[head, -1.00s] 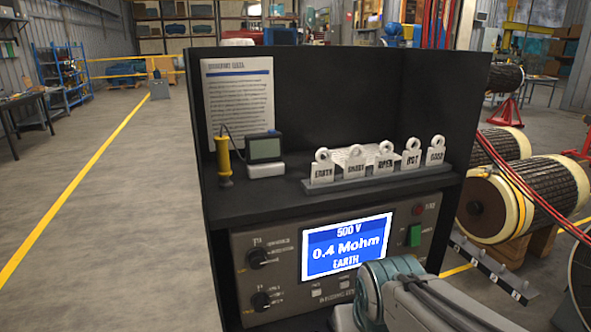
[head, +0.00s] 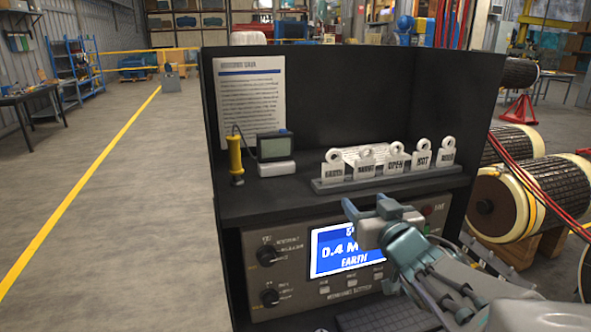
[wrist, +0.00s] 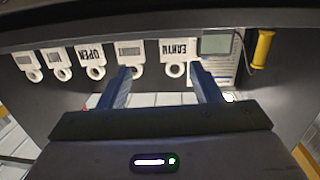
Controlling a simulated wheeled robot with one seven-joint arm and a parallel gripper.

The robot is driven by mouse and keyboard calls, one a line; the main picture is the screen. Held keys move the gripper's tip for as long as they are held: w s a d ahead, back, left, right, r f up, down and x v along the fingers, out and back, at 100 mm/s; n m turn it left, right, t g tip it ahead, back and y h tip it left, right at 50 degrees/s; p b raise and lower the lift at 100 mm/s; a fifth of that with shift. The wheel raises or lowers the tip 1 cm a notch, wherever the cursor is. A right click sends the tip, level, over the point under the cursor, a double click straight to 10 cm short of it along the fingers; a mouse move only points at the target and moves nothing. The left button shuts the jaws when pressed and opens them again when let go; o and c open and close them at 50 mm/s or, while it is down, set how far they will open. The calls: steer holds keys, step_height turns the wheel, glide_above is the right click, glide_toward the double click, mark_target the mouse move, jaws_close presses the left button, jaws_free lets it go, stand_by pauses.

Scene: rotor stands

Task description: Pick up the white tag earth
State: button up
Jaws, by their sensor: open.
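The white earth tag (head: 333,170) stands at the left end of a grey rack (head: 385,179) on the black shelf. It has a round ring on top. In the wrist view the earth tag (wrist: 179,46) appears upside down, beyond the fingertips and between their lines, nearer the right finger. My gripper (head: 367,208) is open and empty, in front of the shelf edge and lower than the tags. Its two blue fingers also show in the wrist view (wrist: 162,72), apart from the tag.
Beside it in the rack stand the other tags, including the open tag (head: 397,163) and the hot tag (head: 422,160). A yellow-handled probe (head: 236,160) and small meter (head: 273,147) stand left. The tester screen (head: 335,250) is below, partly covered by my arm.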

mark_target(334, 172)
steer(key=shift+n+y, duration=0.4)
steer(key=shift+y, duration=0.2)
steer(key=w, duration=0.2)
steer(key=w+a, duration=0.1)
steer(key=w, duration=0.2)
steer(key=w+a+r, duration=0.1)
steer(key=w, duration=0.1)
steer(key=shift+w+a, duration=0.2)
steer(key=shift+w, duration=0.05)
steer(key=shift+w+a+r+p, duration=0.1)
steer(key=shift+w+a+p, duration=0.15)
steer(key=shift+w, duration=0.75)
steer(key=shift+w+a+r+p, duration=0.1)
steer(key=shift+w+a+p, duration=0.2)
steer(key=shift+w, duration=0.65)
steer(key=shift+w+a+p, duration=0.2)
steer(key=shift+w+a, duration=0.05)
steer(key=shift+w, duration=0.75)
steer(key=c, duration=0.5)
